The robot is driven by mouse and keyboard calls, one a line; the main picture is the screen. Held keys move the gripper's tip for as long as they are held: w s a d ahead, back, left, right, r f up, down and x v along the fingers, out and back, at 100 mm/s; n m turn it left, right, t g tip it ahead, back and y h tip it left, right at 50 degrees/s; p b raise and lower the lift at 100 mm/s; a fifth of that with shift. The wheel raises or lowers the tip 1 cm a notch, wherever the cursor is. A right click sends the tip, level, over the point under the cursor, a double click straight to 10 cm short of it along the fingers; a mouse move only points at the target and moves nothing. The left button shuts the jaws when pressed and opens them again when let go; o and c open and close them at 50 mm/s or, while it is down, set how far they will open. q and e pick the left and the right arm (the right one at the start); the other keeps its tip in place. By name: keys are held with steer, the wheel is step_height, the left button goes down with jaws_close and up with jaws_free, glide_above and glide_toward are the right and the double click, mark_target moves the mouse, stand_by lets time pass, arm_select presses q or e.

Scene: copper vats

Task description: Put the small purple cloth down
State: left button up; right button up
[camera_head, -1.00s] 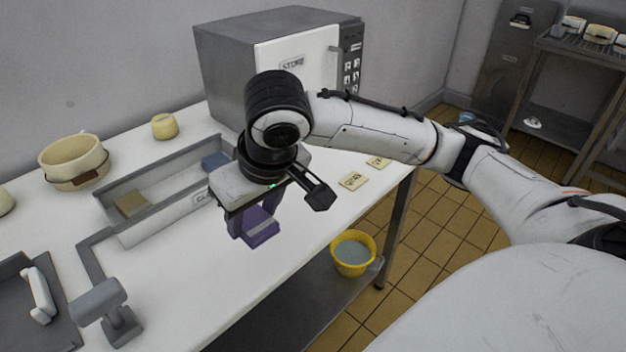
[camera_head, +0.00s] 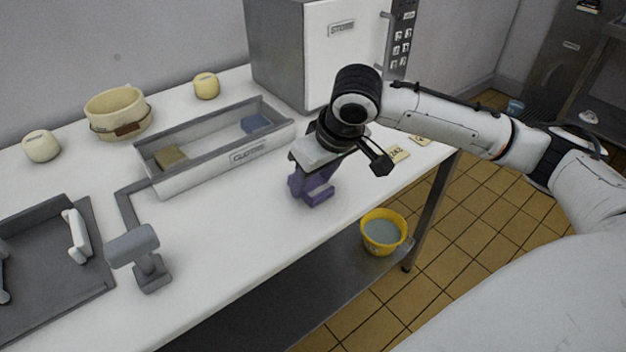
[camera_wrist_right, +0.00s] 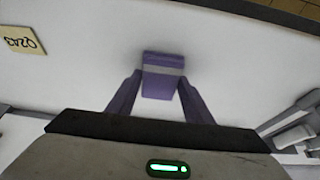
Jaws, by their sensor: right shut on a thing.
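The small purple cloth (camera_head: 318,195) is a folded purple block with a paler band. It shows between the fingers in the right wrist view (camera_wrist_right: 163,77). My right gripper (camera_head: 309,186) is shut on it, fingers pointing down, over the white counter in front of the long grey tray. The right wrist view shows both purple-looking fingers (camera_wrist_right: 160,90) at the cloth's sides. I cannot tell whether the cloth touches the counter. My left gripper is out of view.
The tray labelled "CLOTHS" (camera_head: 226,162) holds a brown cloth (camera_head: 171,156) and a blue cloth (camera_head: 257,123). A grey box appliance (camera_head: 285,55) stands behind. A yellow bucket (camera_head: 383,232) sits below the counter's front edge. Bare counter (camera_head: 225,235) lies left of the gripper.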

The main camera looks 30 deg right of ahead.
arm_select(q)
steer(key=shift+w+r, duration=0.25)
arm_select(e)
steer(key=shift+f, duration=0.15)
steer(key=o, duration=1)
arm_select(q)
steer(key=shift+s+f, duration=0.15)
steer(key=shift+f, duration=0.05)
arm_select(e)
steer(key=shift+o, duration=0.2)
steer(key=shift+r, duration=0.25)
arm_select(q)
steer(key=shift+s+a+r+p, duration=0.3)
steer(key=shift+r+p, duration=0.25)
steer(key=shift+p, duration=0.65)
arm_select(e)
steer(key=v, duration=1.1)
steer(key=shift+s+r, duration=0.25)
steer(key=shift+r, duration=0.1)
